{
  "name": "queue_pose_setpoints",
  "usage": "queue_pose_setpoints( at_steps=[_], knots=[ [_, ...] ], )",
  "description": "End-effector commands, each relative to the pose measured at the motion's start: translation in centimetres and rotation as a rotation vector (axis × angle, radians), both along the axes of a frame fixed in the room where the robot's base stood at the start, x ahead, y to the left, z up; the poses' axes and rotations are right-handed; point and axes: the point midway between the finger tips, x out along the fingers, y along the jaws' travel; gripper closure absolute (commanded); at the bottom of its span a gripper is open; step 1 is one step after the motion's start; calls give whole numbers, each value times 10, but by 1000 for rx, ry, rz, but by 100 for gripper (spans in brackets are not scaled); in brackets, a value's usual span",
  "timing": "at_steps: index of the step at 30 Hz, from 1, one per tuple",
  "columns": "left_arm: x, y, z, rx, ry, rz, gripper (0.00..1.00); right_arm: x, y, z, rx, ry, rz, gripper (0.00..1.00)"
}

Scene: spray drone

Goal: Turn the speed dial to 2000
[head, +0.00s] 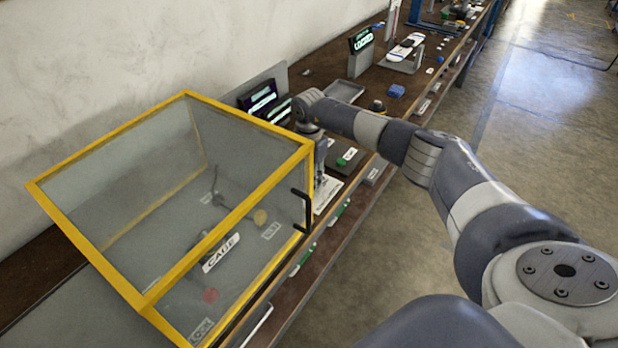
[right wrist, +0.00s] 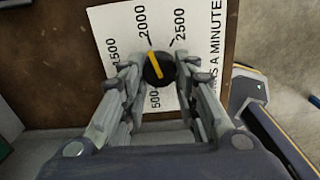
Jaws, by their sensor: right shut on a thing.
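The speed dial (right wrist: 165,77) is a round black knob with a yellow pointer line, on a white printed scale plate (right wrist: 211,60). In the right wrist view the pointer leans slightly left of straight up, toward the 2000 mark. The 2500 label lies to its right and the 1500 label to its left, partly covered. My right gripper (right wrist: 158,66) is shut on the dial, one finger on each side. In the head view my right gripper (head: 321,172) points down at the scale plate (head: 328,197), and the dial is hidden. My left gripper is not in view.
A yellow-framed clear cage (head: 245,210) with a black handle stands left of my right gripper. Lit display signs (head: 262,99) stand behind it. A green-button box (head: 348,157) and a grey tray (head: 344,91) are farther along the bench. The floor at right is clear.

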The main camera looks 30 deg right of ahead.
Motion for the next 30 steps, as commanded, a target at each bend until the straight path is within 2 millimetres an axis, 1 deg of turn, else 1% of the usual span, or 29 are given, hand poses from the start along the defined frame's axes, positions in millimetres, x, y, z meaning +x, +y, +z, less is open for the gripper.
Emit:
queue_pose_setpoints(
  at_steps=[1, 8, 9, 10, 11, 20, 23, 26, 30],
  knots=[
    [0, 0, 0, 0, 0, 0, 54, 3, -2, 3, -3, -10, -3, 96],
    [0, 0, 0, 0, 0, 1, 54, 3, -2, 3, -3, -10, -2, 96],
    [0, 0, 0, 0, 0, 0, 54, 3, -2, 3, -3, -10, -2, 63],
    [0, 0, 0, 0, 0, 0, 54, 3, -2, 3, -2, -9, -1, 56],
    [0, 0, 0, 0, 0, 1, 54, 3, -2, 3, -2, -9, -1, 52],
    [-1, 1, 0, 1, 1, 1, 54, 1, -1, 1, -1, -3, 1, 52],
    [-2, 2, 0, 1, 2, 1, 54, 1, -1, 5, -1, -4, 1, 52],
    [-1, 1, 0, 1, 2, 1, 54, 2, 0, 17, 0, -6, 3, 52],
    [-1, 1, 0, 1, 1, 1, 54, 2, -1, 46, 1, -8, 1, 52]
  ],
)
